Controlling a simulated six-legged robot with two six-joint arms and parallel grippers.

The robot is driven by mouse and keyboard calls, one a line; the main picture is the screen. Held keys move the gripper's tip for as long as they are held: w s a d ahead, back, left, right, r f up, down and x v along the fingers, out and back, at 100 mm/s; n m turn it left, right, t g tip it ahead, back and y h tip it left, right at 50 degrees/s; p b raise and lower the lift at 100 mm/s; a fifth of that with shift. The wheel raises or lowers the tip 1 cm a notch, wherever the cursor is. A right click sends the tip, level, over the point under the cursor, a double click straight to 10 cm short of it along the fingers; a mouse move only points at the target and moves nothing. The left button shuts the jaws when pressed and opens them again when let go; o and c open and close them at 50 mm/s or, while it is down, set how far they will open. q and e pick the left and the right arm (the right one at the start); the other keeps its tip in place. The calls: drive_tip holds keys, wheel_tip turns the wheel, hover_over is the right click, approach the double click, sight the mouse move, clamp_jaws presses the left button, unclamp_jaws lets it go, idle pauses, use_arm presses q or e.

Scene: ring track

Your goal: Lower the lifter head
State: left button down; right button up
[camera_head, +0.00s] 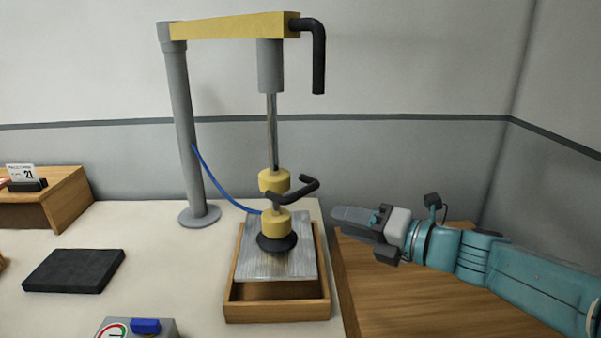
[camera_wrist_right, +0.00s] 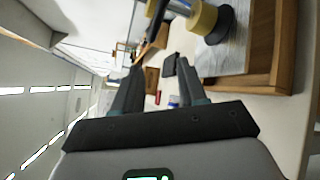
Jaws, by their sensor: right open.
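The lifter head (camera_head: 276,222) is yellow with a black suction cup at its base. It hangs on a vertical rod under the yellow boom and sits at the grey metal plate (camera_head: 262,263), apparently touching it. A black handle (camera_head: 298,190) sticks out to the right of the head. My right gripper (camera_head: 336,212) is to the right of the head and apart from it, open and empty. In the right wrist view its two fingers (camera_wrist_right: 160,92) point toward the room, with the lifter head (camera_wrist_right: 208,20) at the upper right. My left gripper is not in view.
The plate rests on a wooden tray (camera_head: 278,311). The lifter's grey post (camera_head: 184,130) stands behind left, with a blue hose (camera_head: 215,188). A black slab (camera_head: 74,270) and a gauge box (camera_head: 137,328) lie on the white table. A wooden surface (camera_head: 400,300) is below my right arm.

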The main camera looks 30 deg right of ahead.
sight(303, 196)
drive_tip(key=w+m+p, duration=0.2)
drive_tip(key=w, duration=0.2)
drive_tip(key=w+m+h+p, duration=0.1)
drive_tip(key=w+m+p, duration=0.1)
drive_tip(key=w, duration=0.3)
drive_tip(key=w+a+m+p, duration=0.1)
drive_tip(key=w+m+p, duration=0.1)
drive_tip(key=w, duration=0.3)
drive_tip(key=shift+w+a+f+m+p, duration=0.1)
drive_tip(key=shift+w+f+m+p, duration=0.25)
drive_tip(key=shift+p, duration=0.5)
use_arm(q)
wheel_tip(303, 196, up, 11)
use_arm(e)
drive_tip(key=shift+s+r, duration=0.1)
drive_tip(key=shift+s, duration=0.05)
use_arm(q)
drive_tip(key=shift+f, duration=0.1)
use_arm(e)
clamp_jaws()
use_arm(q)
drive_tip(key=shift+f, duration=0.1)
